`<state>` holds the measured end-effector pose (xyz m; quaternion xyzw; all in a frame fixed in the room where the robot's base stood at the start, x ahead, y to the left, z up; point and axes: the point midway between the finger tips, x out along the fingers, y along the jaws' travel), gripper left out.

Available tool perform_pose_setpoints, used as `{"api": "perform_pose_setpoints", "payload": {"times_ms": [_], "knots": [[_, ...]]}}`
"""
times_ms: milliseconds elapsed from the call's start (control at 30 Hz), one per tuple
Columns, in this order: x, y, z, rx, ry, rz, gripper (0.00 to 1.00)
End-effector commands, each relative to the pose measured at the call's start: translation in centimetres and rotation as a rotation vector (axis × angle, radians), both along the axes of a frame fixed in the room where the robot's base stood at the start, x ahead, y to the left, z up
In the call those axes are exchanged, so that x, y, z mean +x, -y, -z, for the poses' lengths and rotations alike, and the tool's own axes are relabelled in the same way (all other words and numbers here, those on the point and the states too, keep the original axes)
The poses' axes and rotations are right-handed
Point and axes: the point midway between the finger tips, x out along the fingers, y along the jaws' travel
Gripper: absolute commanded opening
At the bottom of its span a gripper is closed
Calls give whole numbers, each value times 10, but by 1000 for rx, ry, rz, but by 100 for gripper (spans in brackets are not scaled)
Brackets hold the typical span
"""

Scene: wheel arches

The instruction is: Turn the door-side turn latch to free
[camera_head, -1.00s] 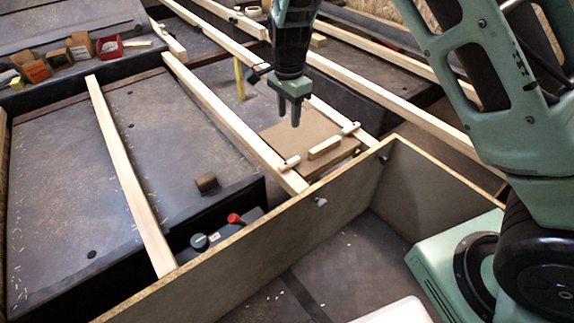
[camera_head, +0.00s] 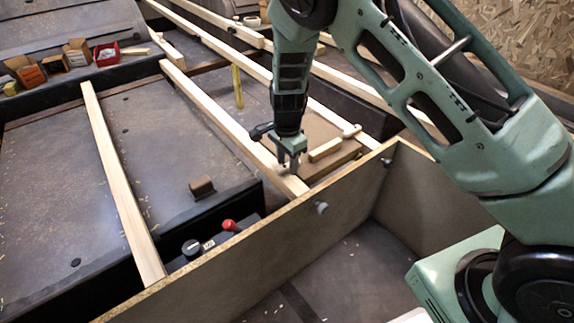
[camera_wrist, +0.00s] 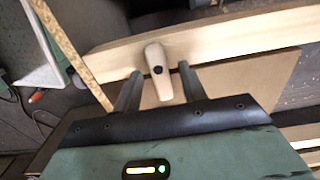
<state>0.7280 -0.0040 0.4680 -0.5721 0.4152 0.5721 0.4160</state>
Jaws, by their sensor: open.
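A pale wooden turn latch (camera_wrist: 155,58) with a dark screw is mounted on a wooden beam (camera_wrist: 230,38). Its narrow end reaches over a brown panel (camera_wrist: 252,88) beside the beam. My gripper (camera_wrist: 161,72) is open with one finger on each side of this latch; small gaps show in the wrist view. In the head view my gripper (camera_head: 287,164) is down at the latch on the left beam (camera_head: 222,116) and mostly hides it. A second turn latch (camera_head: 351,130) is on the opposite beam. Which latch is door-side I cannot tell.
A wooden block (camera_head: 325,150) lies on the panel between the latches. A plywood wall (camera_head: 262,238) stands close in front, with a grey knob (camera_head: 321,207). Small boxes stand far left.

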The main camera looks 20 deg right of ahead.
Motion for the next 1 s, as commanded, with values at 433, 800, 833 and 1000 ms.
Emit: {"api": "perform_pose_setpoints", "payload": {"times_ms": [433,800,833,1000], "knots": [[0,0,4,0,-1,0,14],[0,0,3,-1,-2,-20,0],[0,0,2,-1,-2,-28,0],[1,0,1,-1,-2,-105,0]]}}
